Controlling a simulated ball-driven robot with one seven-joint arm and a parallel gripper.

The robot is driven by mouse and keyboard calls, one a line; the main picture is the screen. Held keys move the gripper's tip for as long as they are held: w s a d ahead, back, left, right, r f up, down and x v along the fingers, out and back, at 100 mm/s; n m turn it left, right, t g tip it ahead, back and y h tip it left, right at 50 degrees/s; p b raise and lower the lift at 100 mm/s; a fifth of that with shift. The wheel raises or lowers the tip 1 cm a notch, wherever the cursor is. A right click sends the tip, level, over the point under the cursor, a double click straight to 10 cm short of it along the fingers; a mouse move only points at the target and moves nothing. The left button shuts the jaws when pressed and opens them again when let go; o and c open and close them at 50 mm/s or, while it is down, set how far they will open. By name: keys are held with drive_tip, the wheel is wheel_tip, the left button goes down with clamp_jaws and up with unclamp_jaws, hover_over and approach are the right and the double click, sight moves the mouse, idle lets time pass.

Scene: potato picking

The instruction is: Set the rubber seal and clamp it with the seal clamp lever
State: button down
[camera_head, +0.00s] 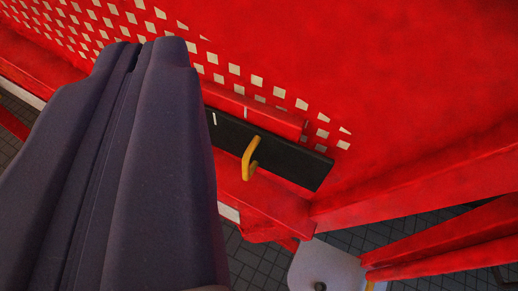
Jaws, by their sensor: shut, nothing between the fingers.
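My gripper (137,55) is a large dark grey shape filling the left of the view. Its fingers lie together, with nothing between them. To its right, a flat black strip (290,165) lies along the red machine frame, perhaps the rubber seal. A yellow bent handle (250,158) stands out from the strip's middle, perhaps the seal clamp lever. The gripper appears apart from both and hides the strip's left end. I cannot tell whether the strip is clamped.
A red panel with rows of square holes (257,81) rises behind the strip. A red bar (265,110) runs along the strip's upper edge. Red beams (445,255) and a grey plate (322,262) are at the lower right. Dark tiled floor (262,262) shows below.

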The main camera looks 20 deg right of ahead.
drive_tip(key=c, duration=1.5)
unclamp_jaws()
drive_tip(key=shift+w, duration=0.15)
drive_tip(key=shift+c, duration=0.2)
drive_tip(key=shift+o, duration=1.1)
drive_tip(key=w+a+f+y+p, duration=0.1)
drive_tip(key=w+a+f+p, duration=0.2)
drive_tip(key=w+f, duration=0.5)
drive_tip(key=shift+w+a+m+t+y, duration=0.3)
drive_tip(key=shift+w+a+t, duration=0.1)
drive_tip(key=shift+w, duration=0.15)
drive_tip(key=m+h+p, duration=0.5)
drive_tip(key=h, duration=0.5)
approach(245, 173)
drive_tip(key=x, duration=0.3)
drive_tip(key=b+x, duration=0.1)
drive_tip(key=x, duration=0.6)
drive_tip(key=shift+w+d, duration=0.1)
drive_tip(key=shift+w, duration=0.2)
clamp_jaws()
